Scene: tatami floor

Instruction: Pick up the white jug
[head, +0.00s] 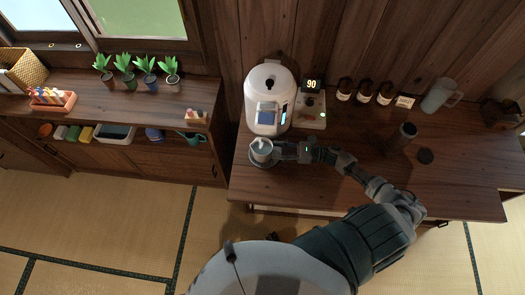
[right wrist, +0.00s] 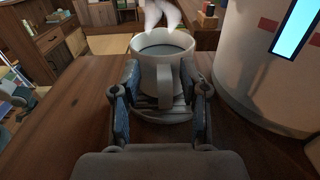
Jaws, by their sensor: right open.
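A white mug-shaped jug (head: 261,150) stands upright at the table's left front, before a white dispenser. In the right wrist view the jug (right wrist: 163,60) holds bluish-grey liquid, with white wisps above it, and its handle faces me. It rests on a dark slatted base (right wrist: 165,112). My right gripper (head: 281,151) reaches it from the right in the head view. Its fingers (right wrist: 161,90) are open, one on each side of the handle; I cannot tell whether they touch the jug.
The white dispenser (head: 268,97) stands close behind the jug, beside a device showing 90 (head: 311,108). Several brown bottles (head: 364,92), a pale grey pitcher (head: 440,95) and a dark cylinder (head: 404,136) stand farther right. Tabletop near the right front (head: 460,185) is clear.

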